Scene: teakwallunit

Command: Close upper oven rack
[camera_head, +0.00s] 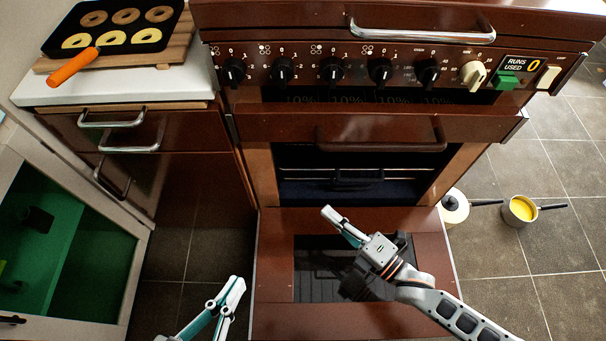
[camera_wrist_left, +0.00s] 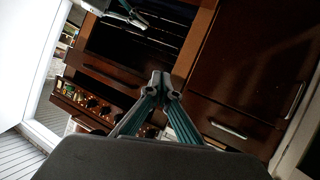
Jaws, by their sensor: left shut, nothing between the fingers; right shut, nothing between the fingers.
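The oven door (camera_head: 275,285) is folded down open below the oven cavity. Inside the cavity, the upper oven rack (camera_head: 355,171) shows as thin wire bars near the top; I cannot tell how far out it sits. In the left wrist view, rack bars (camera_wrist_left: 150,35) show in the dark opening. My right gripper (camera_head: 328,211) is shut and empty, over the open door, in front of and below the rack. My left gripper (camera_head: 239,281) is shut and empty, left of the open door; its closed fingertips (camera_wrist_left: 160,78) point toward the oven front in the wrist view.
The knob panel (camera_head: 355,72) and a handle (camera_head: 380,135) lie above the cavity. At left are a cabinet with handles (camera_head: 112,121) and a counter with a tray of rings (camera_head: 120,25). A white pot (camera_head: 453,210) and a yellow-filled pan (camera_head: 522,209) stand on the floor at right.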

